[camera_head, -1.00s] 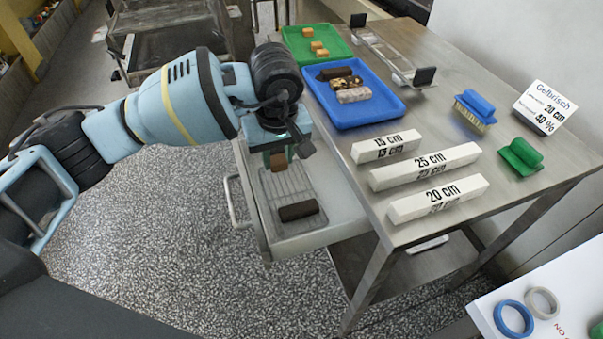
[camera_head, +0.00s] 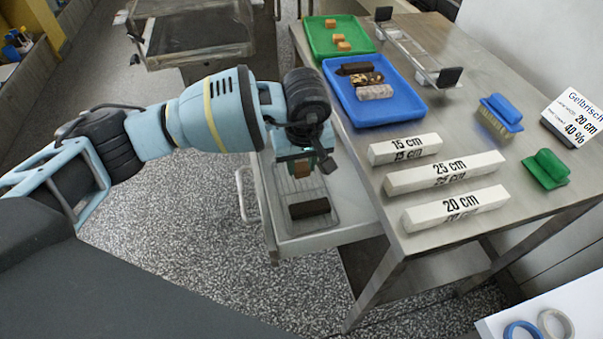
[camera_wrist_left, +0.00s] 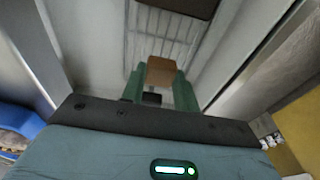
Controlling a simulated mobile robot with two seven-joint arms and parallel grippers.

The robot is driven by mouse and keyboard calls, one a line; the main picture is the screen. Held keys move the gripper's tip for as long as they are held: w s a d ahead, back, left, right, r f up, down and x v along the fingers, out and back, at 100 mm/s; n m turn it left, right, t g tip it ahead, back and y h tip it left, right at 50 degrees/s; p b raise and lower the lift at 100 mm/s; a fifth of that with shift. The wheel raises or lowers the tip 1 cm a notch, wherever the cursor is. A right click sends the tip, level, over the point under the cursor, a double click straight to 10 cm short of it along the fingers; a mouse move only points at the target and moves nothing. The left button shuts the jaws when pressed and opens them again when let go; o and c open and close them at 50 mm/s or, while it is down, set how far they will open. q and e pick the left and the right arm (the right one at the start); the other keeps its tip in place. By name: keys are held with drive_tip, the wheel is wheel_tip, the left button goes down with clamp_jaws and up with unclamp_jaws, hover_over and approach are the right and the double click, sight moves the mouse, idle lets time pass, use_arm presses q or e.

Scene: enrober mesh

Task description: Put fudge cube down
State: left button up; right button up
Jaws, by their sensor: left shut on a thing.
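My left gripper (camera_head: 302,171) is shut on a brown fudge cube (camera_head: 302,167), above a wire mesh rack (camera_head: 326,217) in the pulled-out drawer. In the left wrist view the green fingers (camera_wrist_left: 160,86) flank the fudge cube (camera_wrist_left: 161,70), with the mesh (camera_wrist_left: 160,45) behind it. I cannot tell whether the cube touches the mesh. A dark chocolate bar (camera_head: 309,208) lies on the mesh nearer the front; it also shows at the top of the left wrist view (camera_wrist_left: 186,6). My right gripper is not in view.

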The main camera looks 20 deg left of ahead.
sight(302, 169)
use_arm(q)
drive_tip(key=shift+f, duration=1.85)
drive_tip(key=shift+f, duration=0.1)
drive_tip(key=o, duration=0.8)
drive_tip(key=shift+c, duration=0.2)
wheel_tip(302, 169, up, 12)
drive_tip(key=s+d, duration=0.1)
drive_tip(key=shift+s, duration=0.25)
